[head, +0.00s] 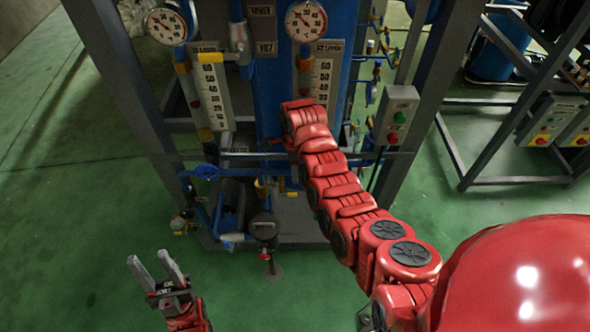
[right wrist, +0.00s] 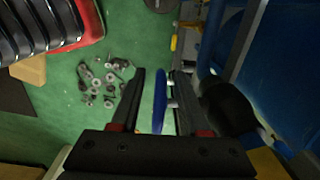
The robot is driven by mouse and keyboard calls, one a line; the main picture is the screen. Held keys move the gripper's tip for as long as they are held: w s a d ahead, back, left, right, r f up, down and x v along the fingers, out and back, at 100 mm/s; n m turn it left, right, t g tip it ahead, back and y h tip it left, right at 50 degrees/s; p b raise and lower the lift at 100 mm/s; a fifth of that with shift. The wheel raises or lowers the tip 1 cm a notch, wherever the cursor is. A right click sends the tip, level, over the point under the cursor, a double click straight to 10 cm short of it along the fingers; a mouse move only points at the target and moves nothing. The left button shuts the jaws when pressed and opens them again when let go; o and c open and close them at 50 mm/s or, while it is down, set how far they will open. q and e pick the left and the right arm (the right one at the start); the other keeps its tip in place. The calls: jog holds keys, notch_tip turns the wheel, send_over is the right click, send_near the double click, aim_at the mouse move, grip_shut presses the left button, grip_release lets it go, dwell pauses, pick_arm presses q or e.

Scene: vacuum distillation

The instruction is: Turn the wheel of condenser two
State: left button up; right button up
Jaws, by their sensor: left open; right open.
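In the right wrist view a blue wheel (right wrist: 160,100) shows nearly edge-on, between the two fingers of my right gripper (right wrist: 159,78). The fingers are open, one on each side of it; I cannot tell if either touches it. A short metal stem is beside the wheel. In the head view my right arm reaches to the front of the rig and its gripper is hidden. My left gripper (head: 163,267) is open and empty over the floor at lower left.
The rig's dark metal frame (head: 128,85) carries two round gauges (head: 166,25) and scale plates (head: 213,92). A button box (head: 397,115) sits on its right post. Another frame with a button box (head: 550,118) stands at right. Green floor is open at left.

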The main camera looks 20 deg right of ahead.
grip_shut()
dwell(0.3)
